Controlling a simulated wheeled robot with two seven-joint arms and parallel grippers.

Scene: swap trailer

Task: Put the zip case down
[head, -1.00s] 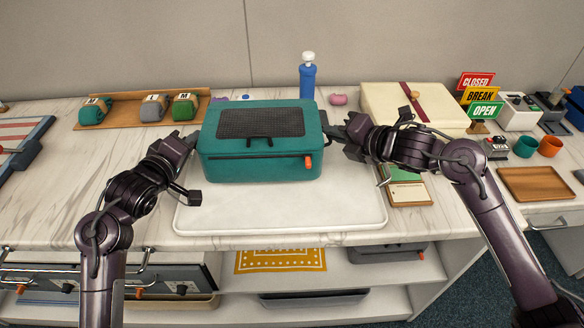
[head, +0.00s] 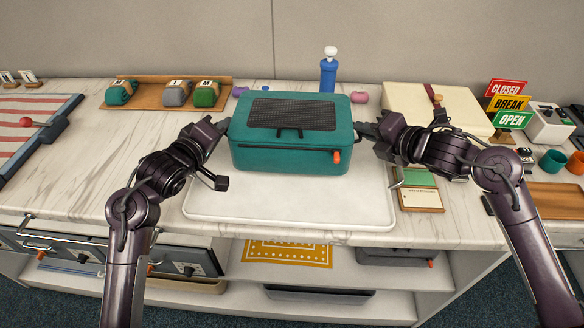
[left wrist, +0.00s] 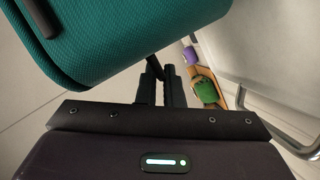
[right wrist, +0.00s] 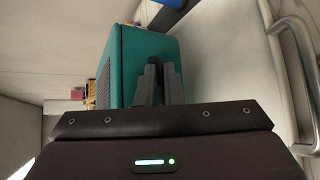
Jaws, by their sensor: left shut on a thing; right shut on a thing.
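The zip case (head: 292,155) is a teal box with a dark mesh panel on its lid, a black front handle and an orange zip pull. My left gripper (head: 226,124) is shut at its left end; a dark loop shows at the fingers in the left wrist view (left wrist: 160,88). My right gripper (head: 364,130) is shut at its right end; its fingers overlap the teal end in the right wrist view (right wrist: 160,85). The case is level over the rear of a white mat (head: 290,208). I cannot tell whether its underside touches.
A blue bottle (head: 328,75) stands behind the case. A wooden tray (head: 150,88) with rolled bundles is at the back left. The mat's front part is clear.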

